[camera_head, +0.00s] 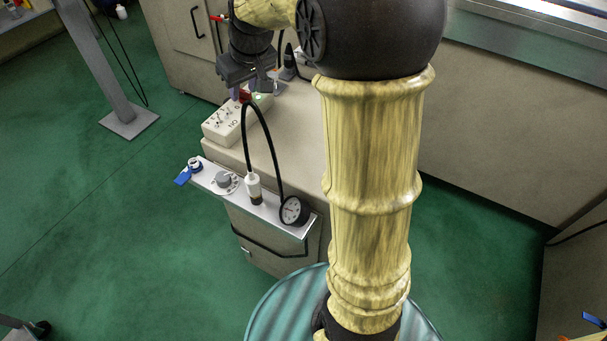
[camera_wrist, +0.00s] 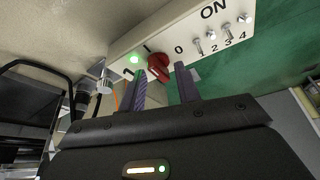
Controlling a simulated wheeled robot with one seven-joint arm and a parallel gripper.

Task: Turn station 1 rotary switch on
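The cream switch box (camera_head: 222,127) lies on the bench top. In the wrist view the box (camera_wrist: 128,41) shows a red rotary switch (camera_wrist: 159,69) beside the digit 0, a lit green lamp (camera_wrist: 134,59), and toggles numbered 1 to 4 under the word ON. My gripper (camera_wrist: 168,74) is open, its two purple-grey fingers apart at the rotary switch. The left finger overlaps the knob's left side; the right finger is right of it. I cannot tell whether either touches it. In the head view my gripper (camera_head: 249,91) is above the box's far end, by the red knob (camera_head: 245,96).
A metal ledge on the bench front carries a dial knob (camera_head: 224,180), a white-capped fitting (camera_head: 254,188) with a black hose, a round gauge (camera_head: 293,210) and a blue-tagged part (camera_head: 184,176). The green floor (camera_head: 80,220) at left is mostly clear.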

